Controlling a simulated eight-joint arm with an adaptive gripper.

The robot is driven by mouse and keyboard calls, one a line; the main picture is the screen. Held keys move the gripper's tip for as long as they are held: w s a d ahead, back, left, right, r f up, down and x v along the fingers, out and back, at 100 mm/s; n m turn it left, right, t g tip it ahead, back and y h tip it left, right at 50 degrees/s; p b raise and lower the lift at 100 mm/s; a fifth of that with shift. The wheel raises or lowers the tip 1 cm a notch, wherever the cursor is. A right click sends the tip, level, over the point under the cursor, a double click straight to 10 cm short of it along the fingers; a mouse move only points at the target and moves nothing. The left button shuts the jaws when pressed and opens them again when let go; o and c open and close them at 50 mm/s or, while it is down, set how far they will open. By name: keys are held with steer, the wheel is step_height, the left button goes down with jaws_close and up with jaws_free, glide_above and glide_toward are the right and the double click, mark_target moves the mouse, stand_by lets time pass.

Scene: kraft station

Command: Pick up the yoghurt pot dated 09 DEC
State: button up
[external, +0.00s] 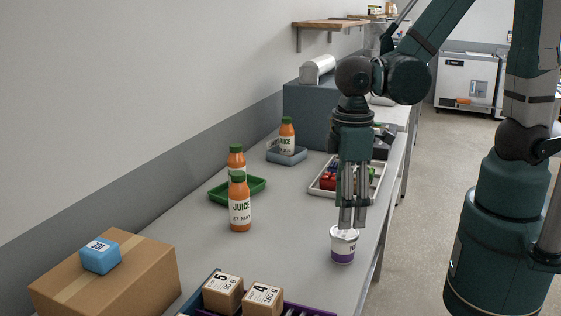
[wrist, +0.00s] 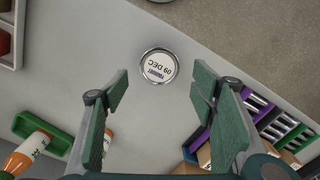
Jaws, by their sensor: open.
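A white and purple yoghurt pot (external: 343,246) stands upright on the grey table near its right edge. In the wrist view the lid of the yoghurt pot (wrist: 158,66) reads "YOGHURT 09 DEC", upside down. My gripper (external: 352,222) points down just above the pot in the external view. In the wrist view my gripper (wrist: 160,85) is open and empty, with the pot beyond the fingertips and roughly centred between them. The fingers do not visibly touch the pot.
Juice bottles (external: 239,205) stand left, by a green tray (external: 252,188). A tray of coloured items (external: 375,190) lies behind the gripper. Labelled boxes (external: 223,293) sit in front, and a cardboard box (external: 140,275) front left. The table around the pot is clear.

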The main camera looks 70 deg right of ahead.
mark_target(345, 231)
steer(key=shift+f, duration=1.2)
steer(key=shift+f, duration=0.1)
steer(key=shift+f+b, duration=0.4)
steer(key=shift+f, duration=2.1)
steer(key=c, duration=0.9)
